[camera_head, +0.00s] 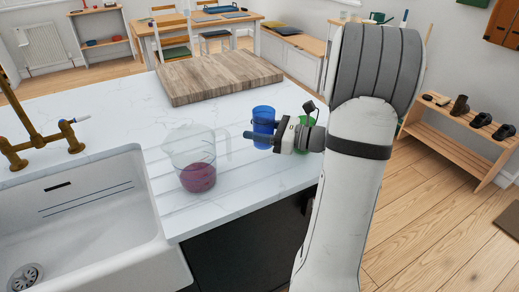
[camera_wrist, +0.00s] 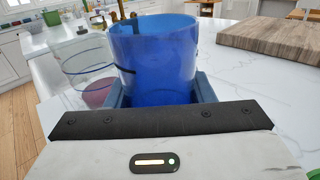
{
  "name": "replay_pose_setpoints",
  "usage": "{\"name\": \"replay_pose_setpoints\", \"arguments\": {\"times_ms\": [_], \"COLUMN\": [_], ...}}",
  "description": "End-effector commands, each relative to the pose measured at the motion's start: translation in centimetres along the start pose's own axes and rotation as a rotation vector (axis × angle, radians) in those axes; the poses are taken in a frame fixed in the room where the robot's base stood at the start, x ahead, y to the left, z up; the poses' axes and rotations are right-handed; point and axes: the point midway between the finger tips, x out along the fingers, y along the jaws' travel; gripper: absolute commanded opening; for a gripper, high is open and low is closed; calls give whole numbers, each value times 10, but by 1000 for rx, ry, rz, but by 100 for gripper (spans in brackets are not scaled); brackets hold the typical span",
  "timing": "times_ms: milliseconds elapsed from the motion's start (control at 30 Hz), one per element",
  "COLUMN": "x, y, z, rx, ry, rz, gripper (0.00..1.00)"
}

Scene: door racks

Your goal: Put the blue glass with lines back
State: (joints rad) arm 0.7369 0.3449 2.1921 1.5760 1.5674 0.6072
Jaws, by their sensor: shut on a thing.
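The blue glass (camera_head: 263,115) is at the right part of the white marble counter, in front of the cutting board. It is translucent and upright, and a dark line shows on it in the wrist view (camera_wrist: 155,55). My gripper (camera_head: 260,138) reaches in from the right and is shut around its lower part. In the wrist view one finger is on each side of the glass (camera_wrist: 158,92). The base of the glass is hidden by my gripper, so I cannot tell whether it touches the counter.
A clear measuring jug (camera_head: 193,150) with purple contents stands to the left, near the sink (camera_head: 85,210). A green object (camera_head: 306,121) is close behind my gripper. A thick wooden board (camera_head: 218,76) lies at the back. The counter's front edge is near.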

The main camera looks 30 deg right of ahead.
Motion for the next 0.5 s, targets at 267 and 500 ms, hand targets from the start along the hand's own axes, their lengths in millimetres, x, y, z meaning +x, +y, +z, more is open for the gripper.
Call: {"name": "replay_pose_setpoints", "arguments": {"times_ms": [267, 500], "x": [-1, -1], "y": [-1, -1], "z": [-30, -61], "rx": [1, 3], "ry": [-1, -1], "rz": [-2, -3], "gripper": [16, 16]}}
